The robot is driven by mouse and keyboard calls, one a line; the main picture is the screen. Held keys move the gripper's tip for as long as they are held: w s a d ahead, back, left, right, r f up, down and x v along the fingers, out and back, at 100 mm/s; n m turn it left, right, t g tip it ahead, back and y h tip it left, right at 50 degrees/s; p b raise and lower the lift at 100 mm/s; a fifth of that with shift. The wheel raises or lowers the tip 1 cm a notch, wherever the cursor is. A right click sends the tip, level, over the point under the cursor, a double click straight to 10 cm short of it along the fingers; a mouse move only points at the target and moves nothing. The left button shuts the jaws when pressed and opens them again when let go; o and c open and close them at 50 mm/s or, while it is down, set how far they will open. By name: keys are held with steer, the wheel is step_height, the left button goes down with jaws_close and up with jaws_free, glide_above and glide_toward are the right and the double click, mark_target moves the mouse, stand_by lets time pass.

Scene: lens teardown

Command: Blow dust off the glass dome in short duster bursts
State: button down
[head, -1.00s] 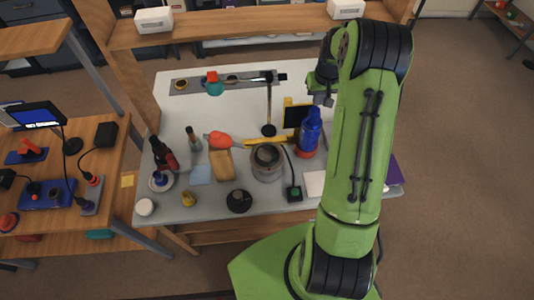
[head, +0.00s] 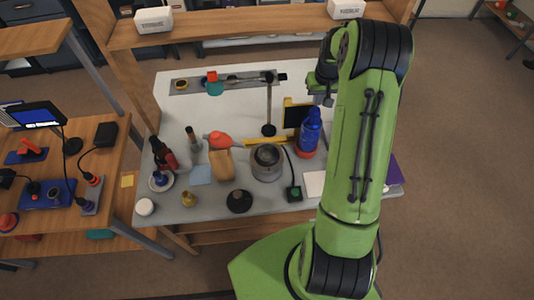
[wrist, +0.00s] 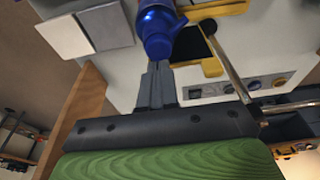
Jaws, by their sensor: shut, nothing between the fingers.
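A blue bottle-shaped can (head: 309,133), which may be the duster, stands upright on a red-orange base at the right of the bench. It also shows in the wrist view (wrist: 158,30), just beyond my fingertips. My gripper (wrist: 156,75) is shut and empty. In the head view my gripper (head: 326,88) hangs above and behind the blue can, partly hidden by my arm. A round metal-rimmed piece with a dark centre (head: 267,161) sits mid-bench; I cannot tell if it is the glass dome. Dust is too small to see.
A red bulb (head: 218,140), a wooden block (head: 222,164), dark bottles (head: 163,155) and a black round piece (head: 239,201) crowd the left and front. A thin stand (head: 269,105) rises behind. A shelf (head: 250,25) spans the back.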

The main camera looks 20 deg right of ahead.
mark_target(315, 109)
steer(key=shift+f+b, duration=1.3)
steer(key=shift+f, duration=0.35)
steer(key=shift+r, duration=0.1)
steer(key=shift+r+p, duration=1.05)
steer(key=shift+r, duration=0.5)
step_height(315, 109, up, 5)
steer(key=p, duration=0.3)
